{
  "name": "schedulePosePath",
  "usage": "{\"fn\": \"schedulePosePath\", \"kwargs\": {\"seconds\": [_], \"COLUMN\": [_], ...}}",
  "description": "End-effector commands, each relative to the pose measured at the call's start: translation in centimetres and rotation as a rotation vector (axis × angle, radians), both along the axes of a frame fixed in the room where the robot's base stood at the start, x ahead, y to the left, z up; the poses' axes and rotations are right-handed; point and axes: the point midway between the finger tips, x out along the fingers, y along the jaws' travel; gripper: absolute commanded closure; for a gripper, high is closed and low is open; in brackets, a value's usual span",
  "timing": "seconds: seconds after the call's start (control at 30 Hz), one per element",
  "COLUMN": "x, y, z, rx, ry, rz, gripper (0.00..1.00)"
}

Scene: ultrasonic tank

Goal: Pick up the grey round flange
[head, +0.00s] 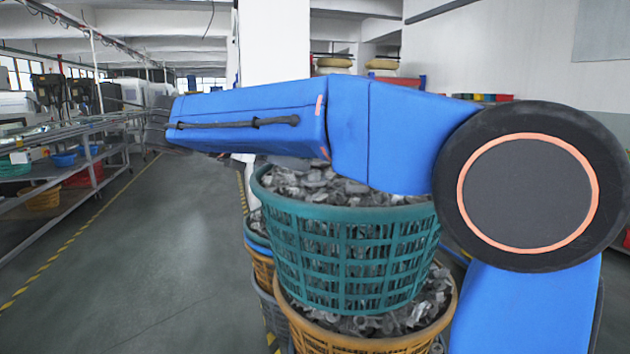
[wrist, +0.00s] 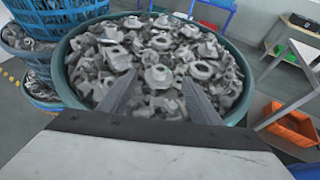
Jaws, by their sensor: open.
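The green basket (head: 350,250) is heaped with grey metal parts. It also fills the middle of the wrist view, where its rim (wrist: 239,112) shows. A grey round flange (wrist: 158,76) with a raised hub lies on the heap, just ahead of and between my fingertips. Several similar parts lie around it, so I cannot tell it apart for certain. My gripper (wrist: 157,90) is open over the heap, with nothing seen held between its two fingers. In the head view, my blue arm hides part of the basket's contents, and I cannot make out the fingers.
The green basket stands on an orange basket (head: 365,343) of parts. A blue basket (wrist: 60,16) stands at upper left in the wrist view. An orange bin (wrist: 293,128) sits beneath a table at right. Shelving (head: 60,165) lines the left; the floor aisle (head: 150,260) is clear.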

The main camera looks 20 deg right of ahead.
Motion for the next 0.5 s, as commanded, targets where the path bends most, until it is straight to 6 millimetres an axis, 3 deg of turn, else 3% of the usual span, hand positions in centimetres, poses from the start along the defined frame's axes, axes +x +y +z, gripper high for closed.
{"fn": "schedulePosePath", "kwargs": {"seconds": [0.2, 0.5], "x": [1.2, 1.7], "y": [-2.8, -4.0], "z": [-1.2, -1.9], "rx": [0.0, 0.0], "ry": [0.001, 0.0], "rz": [-0.002, -0.001], "gripper": [0.42, 0.42]}}
